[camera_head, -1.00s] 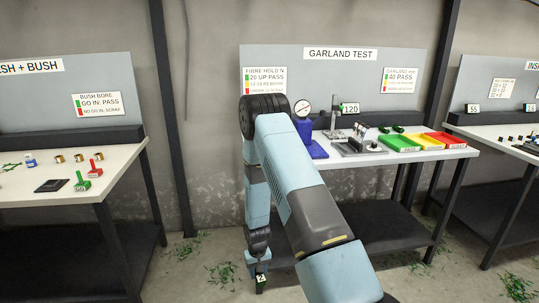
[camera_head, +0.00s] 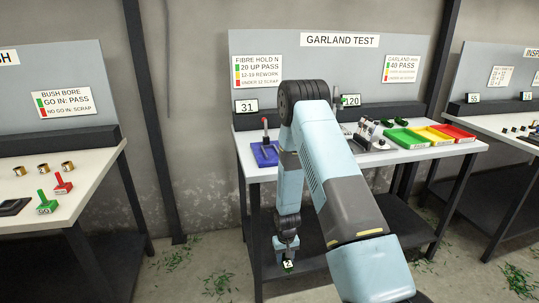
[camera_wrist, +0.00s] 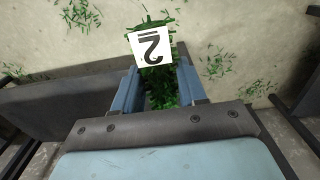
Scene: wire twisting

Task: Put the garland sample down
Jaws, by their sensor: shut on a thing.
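My gripper (camera_head: 287,250) hangs below the tabletop, in front of the GARLAND TEST table. It is shut on a green, bushy garland sample (camera_wrist: 160,92), held between the two blue fingers in the wrist view. A white tag marked 2 (camera_wrist: 150,47) hangs on the sample; the tag also shows small in the head view (camera_head: 288,264). The GARLAND TEST table (camera_head: 415,154) carries a green tray (camera_head: 405,138), a yellow tray (camera_head: 433,134) and a red tray (camera_head: 455,133) at its right. My arm hides part of the table's middle.
A blue stand (camera_head: 266,153) is at the table's left, below a display reading 31 (camera_head: 246,106). A 120 display (camera_head: 351,100) and metal fixture are behind my arm. Small dark green pieces (camera_head: 387,122) lie near the trays. A dark lower shelf (camera_head: 405,222) lies underneath.

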